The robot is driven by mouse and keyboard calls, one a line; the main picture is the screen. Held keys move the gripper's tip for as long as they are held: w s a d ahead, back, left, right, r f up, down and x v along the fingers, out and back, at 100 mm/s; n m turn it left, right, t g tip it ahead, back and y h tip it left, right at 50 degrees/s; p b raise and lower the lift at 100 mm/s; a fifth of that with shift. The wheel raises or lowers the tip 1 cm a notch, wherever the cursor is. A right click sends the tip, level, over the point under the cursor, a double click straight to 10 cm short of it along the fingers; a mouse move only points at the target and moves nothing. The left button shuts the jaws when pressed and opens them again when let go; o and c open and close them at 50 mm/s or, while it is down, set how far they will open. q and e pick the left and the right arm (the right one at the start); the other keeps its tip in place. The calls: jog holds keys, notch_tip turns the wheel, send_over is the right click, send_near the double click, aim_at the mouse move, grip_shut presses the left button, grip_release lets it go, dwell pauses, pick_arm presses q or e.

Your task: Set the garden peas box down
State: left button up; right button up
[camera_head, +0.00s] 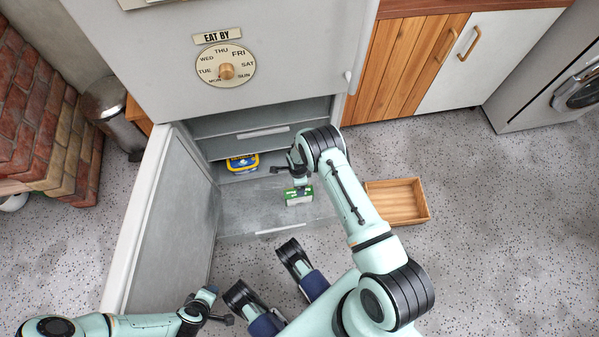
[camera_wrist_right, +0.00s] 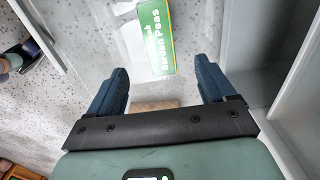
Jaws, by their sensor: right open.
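The garden peas box (camera_head: 298,197) is green and white and sits in the low pulled-out drawer (camera_head: 240,222) of the open fridge. In the right wrist view the box (camera_wrist_right: 157,40) lies ahead of my fingertips, with its "Garden Peas" lettering showing. My right gripper (camera_head: 300,181) is over the box in the head view. Its two fingers (camera_wrist_right: 160,75) are spread apart with nothing between them, and the box looks clear of both. My left gripper (camera_head: 222,306) is low at the left, away from the box; its jaw gap does not show clearly.
A yellow and blue tub (camera_head: 242,163) stands behind the box inside the fridge. The open fridge door (camera_head: 172,215) bounds the left side. A wooden tray (camera_head: 398,201) lies on the floor to the right. A brick plinth (camera_head: 40,130) and a bin (camera_head: 112,112) are far left.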

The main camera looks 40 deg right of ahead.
jog(key=s+a+r+n+t+y, duration=0.2)
jog(key=s+a+r+n, duration=0.9)
jog(key=n, duration=0.8)
jog(key=s+a+t, duration=0.1)
jog(key=s+a, duration=0.1)
jog(key=s, duration=0.2)
jog(key=shift+s+a, duration=0.2)
jog(key=shift+a, duration=0.1)
